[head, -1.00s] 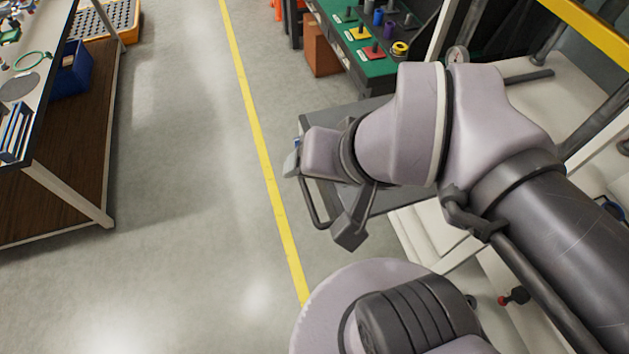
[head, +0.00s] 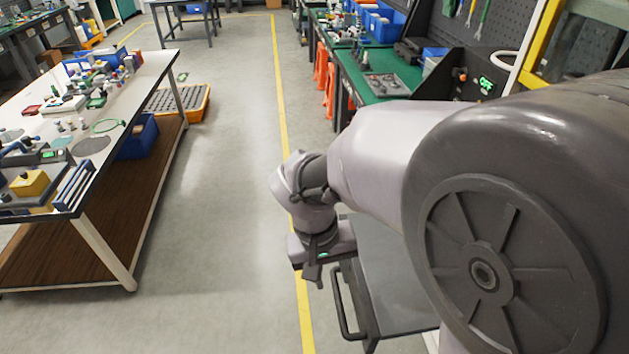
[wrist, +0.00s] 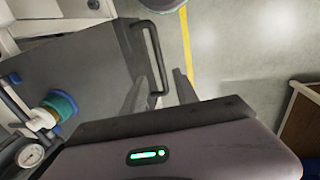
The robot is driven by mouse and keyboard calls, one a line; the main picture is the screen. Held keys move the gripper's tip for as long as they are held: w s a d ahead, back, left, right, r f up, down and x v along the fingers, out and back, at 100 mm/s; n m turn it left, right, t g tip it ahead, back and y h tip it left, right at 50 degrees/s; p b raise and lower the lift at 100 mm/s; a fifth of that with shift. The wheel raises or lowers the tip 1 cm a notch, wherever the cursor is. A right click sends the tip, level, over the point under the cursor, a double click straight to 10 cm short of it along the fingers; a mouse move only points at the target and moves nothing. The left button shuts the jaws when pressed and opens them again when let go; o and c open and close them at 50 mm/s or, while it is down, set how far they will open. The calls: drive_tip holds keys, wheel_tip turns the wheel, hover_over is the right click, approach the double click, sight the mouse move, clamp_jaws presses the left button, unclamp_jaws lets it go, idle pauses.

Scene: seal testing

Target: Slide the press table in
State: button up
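The press table is a flat dark grey plate (head: 385,265), sticking out towards the aisle beside the yellow floor line. Its dark bar handle (head: 345,305) is on the aisle-side edge. In the wrist view the plate (wrist: 85,65) fills the upper left and the handle (wrist: 154,55) stands off its right edge. My gripper (head: 312,275) hangs close to the handle, pointing down. In the wrist view my gripper (wrist: 160,88) has its two fingers apart, with the handle's lower end showing between them. I cannot tell whether they touch. My arm hides part of the plate.
A pressure gauge (wrist: 30,156) and a green and blue round part (wrist: 60,106) are near the plate. A long workbench (head: 95,165) with several parts stands left across the aisle. A green-topped bench (head: 372,80) stands ahead. The aisle floor (head: 220,210) is clear.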

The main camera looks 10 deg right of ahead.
sight(338, 300)
drive_tip(key=f+b, duration=0.1)
drive_tip(key=f, duration=0.2)
drive_tip(key=d+f+b, duration=0.1)
drive_tip(key=f, duration=0.2)
drive_tip(key=f+b, duration=0.1)
drive_tip(key=f, duration=0.1)
drive_tip(key=shift+d+f, duration=0.35)
drive_tip(key=shift+f, duration=0.05)
clamp_jaws()
idle(0.7)
